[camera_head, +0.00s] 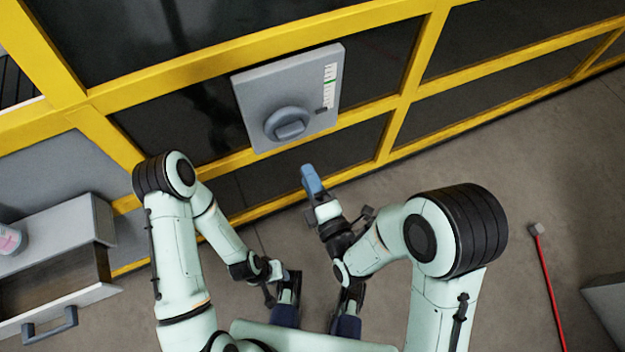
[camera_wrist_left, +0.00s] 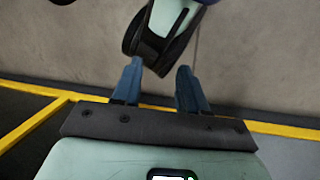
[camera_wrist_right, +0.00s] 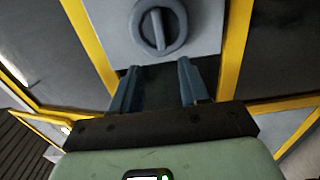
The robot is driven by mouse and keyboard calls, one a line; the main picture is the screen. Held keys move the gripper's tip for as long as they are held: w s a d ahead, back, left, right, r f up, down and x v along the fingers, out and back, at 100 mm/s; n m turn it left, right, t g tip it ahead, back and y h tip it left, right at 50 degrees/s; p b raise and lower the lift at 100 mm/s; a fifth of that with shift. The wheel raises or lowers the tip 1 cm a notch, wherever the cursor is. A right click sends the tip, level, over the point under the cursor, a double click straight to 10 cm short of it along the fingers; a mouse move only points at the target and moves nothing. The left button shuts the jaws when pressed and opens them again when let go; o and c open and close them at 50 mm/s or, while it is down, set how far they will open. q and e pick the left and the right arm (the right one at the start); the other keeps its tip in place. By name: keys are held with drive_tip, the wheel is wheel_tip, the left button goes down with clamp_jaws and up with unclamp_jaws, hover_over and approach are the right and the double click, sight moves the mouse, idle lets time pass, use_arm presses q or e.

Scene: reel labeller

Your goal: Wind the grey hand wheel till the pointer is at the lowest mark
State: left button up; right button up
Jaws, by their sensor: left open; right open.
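The grey hand wheel (camera_head: 285,125), a round disc with a raised grip bar, sits on the lower part of a grey panel (camera_head: 262,88). A white scale (camera_head: 331,72) with a green mark runs along the panel's right side. A small dark pointer (camera_head: 321,109) shows near the scale's lower end; its exact mark is too small to read. My right gripper (camera_head: 308,170) is open below the panel, apart from the wheel. In the right wrist view the wheel (camera_wrist_right: 158,27) lies beyond and between the open fingertips (camera_wrist_right: 158,70). My left gripper (camera_wrist_left: 157,72) is open and empty, above the floor.
Yellow frame bars (camera_head: 410,70) with dark panes surround the panel. A grey open drawer (camera_head: 65,285) with a handle and a white-pink container (camera_head: 10,240) stand at left. A red rod (camera_head: 550,285) is at right. Bare floor lies below the frame.

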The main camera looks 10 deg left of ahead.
use_arm(q)
drive_tip(key=shift+g+h, duration=0.3)
drive_tip(key=shift+g, duration=0.3)
drive_tip(key=s+r+p, duration=0.1)
drive_tip(key=r, duration=0.1)
drive_tip(key=s+d+r+p, duration=0.1)
drive_tip(key=s, duration=0.1)
drive_tip(key=shift+s+d+r+p, duration=0.15)
drive_tip(key=shift+s+r+p, duration=0.1)
drive_tip(key=shift+r+p, duration=0.1)
use_arm(e)
drive_tip(key=shift+s+d, duration=0.45)
drive_tip(key=shift+s, duration=0.1)
drive_tip(key=shift+f, duration=0.1)
